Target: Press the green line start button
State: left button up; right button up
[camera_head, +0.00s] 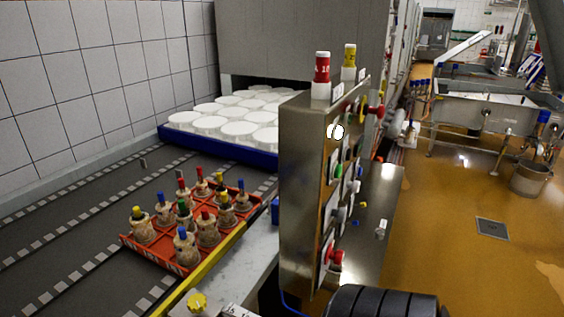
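A steel control panel (302,190) stands in the middle of the head view, its face turned to the right and seen at a steep slant. A small green button (338,170) sticks out about halfway up that face. Another small greenish part near the top of the face is too small to make out. Neither of my grippers shows, and nothing touches the green button. A black ribbed part at the bottom edge, in front of the panel's foot, seems to be part of my own body.
Red mushroom buttons (333,255) and other knobs crowd the panel face. A red orange crate (160,255) of cork-like pieces with coloured tops sits on the conveyor (60,245). White moulds (238,130) fill a blue tray (225,148) behind. Wet brown floor (450,240) lies open right.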

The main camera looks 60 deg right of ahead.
aim_at(338, 169)
jog(key=z, duration=2.25)
